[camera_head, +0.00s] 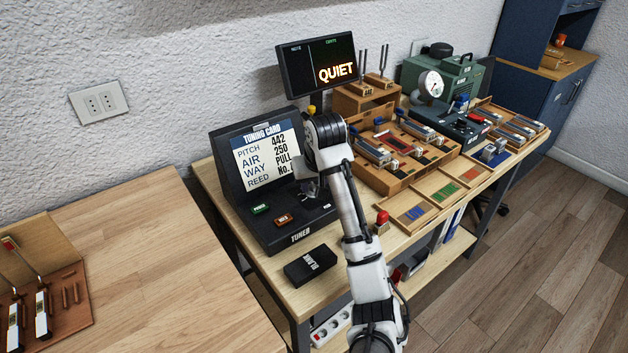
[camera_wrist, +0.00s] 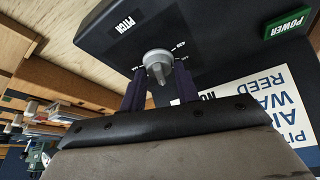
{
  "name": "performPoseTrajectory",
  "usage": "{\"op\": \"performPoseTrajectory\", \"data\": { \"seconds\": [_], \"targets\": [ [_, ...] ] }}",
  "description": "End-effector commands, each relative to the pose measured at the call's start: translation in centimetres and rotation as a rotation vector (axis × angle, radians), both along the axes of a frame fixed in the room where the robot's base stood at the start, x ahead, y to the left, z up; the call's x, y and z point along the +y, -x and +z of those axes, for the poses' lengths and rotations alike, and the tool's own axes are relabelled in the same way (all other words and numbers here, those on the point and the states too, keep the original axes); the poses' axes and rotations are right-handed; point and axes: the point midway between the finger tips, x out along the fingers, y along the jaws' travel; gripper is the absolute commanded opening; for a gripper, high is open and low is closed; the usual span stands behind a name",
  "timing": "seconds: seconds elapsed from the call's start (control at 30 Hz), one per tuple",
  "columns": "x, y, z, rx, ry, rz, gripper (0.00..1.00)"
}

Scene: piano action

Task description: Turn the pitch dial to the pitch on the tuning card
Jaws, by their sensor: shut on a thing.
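The black tuner (camera_head: 275,222) stands on the workbench. Its tuning card (camera_head: 266,155) reads pitch 442, air 250, way PULL; the reed number is hidden behind my arm. The card shows upside down in the wrist view (camera_wrist: 262,103). The grey pitch dial (camera_wrist: 157,63) sits by the PITCH label, with small scale figures around it, too small to read surely. My gripper (camera_wrist: 160,88) has its two dark fingers on either side of the dial's knob, shut on it. In the head view my gripper (camera_head: 312,186) covers the dial. I cannot tell which figure the dial points to.
A green POWER button (camera_head: 260,208) and an orange button (camera_head: 283,219) lie left of my gripper. The screen (camera_head: 318,66) reads QUIET. Wooden trays (camera_head: 405,155) of parts fill the bench to the right.

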Motion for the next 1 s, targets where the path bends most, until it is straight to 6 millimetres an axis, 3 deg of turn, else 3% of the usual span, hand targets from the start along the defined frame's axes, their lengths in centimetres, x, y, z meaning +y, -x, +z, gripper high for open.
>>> {"op": "performPoseTrajectory", "data": {
  "seconds": [0.43,0.47,0.6,0.87,1.0],
  "targets": [
    [0.0,0.0,-0.1,0.003,0.000,-0.007,0.09],
    [0.0,0.0,-0.1,0.003,0.000,-0.007,0.35],
    [0.0,0.0,-0.1,0.002,0.001,-0.007,0.53],
    [0.0,0.0,0.0,0.001,0.001,-0.007,0.53],
    [-0.2,0.3,1.1,-0.002,0.001,-0.009,0.53]
  ]
}}
